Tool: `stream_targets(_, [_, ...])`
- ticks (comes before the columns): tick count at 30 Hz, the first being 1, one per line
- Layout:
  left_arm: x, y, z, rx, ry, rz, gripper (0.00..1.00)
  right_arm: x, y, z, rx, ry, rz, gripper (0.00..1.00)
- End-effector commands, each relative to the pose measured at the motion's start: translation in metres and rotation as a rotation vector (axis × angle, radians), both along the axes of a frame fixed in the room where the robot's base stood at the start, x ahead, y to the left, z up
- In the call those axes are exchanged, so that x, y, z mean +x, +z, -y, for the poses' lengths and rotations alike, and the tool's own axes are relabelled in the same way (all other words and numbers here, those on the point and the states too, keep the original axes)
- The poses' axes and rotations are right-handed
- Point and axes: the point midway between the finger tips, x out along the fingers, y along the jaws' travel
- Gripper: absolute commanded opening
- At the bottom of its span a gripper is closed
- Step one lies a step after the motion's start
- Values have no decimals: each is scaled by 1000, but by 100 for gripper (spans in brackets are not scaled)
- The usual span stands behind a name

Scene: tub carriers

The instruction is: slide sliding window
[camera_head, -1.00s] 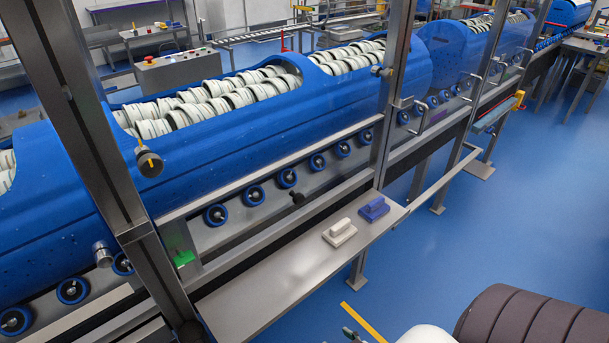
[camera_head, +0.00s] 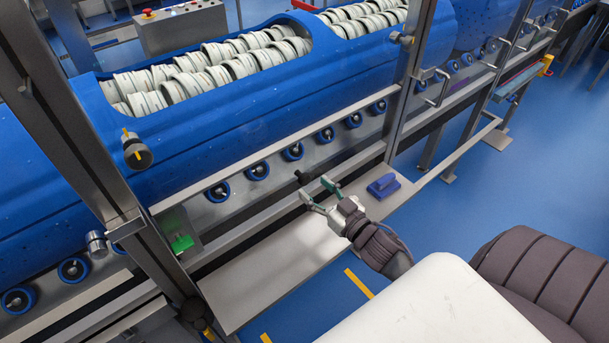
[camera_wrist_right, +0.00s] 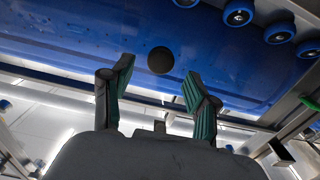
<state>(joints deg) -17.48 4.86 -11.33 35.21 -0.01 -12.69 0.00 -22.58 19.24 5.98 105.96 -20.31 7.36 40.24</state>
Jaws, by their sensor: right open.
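The sliding window is hard to make out, since its pane is clear. A metal rail (camera_head: 270,151) runs between two upright posts in front of the blue tub carrier (camera_head: 235,120). A small black knob (camera_head: 303,177) sits below this rail. My right gripper (camera_head: 317,190) is open and empty, its fingertips close to the knob, above the steel shelf. In the right wrist view, a round black knob (camera_wrist_right: 160,60) shows between and beyond the open fingers (camera_wrist_right: 159,76), against blue. Contact cannot be told. My left gripper is not in view.
A blue block with a handle (camera_head: 383,186) lies on the steel shelf (camera_head: 265,265) right of my gripper. Upright posts (camera_head: 408,80) stand at both sides. A D-shaped metal handle (camera_head: 437,88) is near the right post. Blue floor (camera_head: 455,215) is open at right.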

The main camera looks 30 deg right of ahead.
Motion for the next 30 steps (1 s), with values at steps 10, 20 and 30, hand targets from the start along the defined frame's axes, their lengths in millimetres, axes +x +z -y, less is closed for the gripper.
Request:
stream_targets(10, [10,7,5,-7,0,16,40,47,0,-4,1,0,-1,59])
stream_targets(20, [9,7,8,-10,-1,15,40,50,-1,-4,0,0,-2,59])
stream_targets(30, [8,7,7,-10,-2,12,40,50,-1,-4,1,0,-2,6])
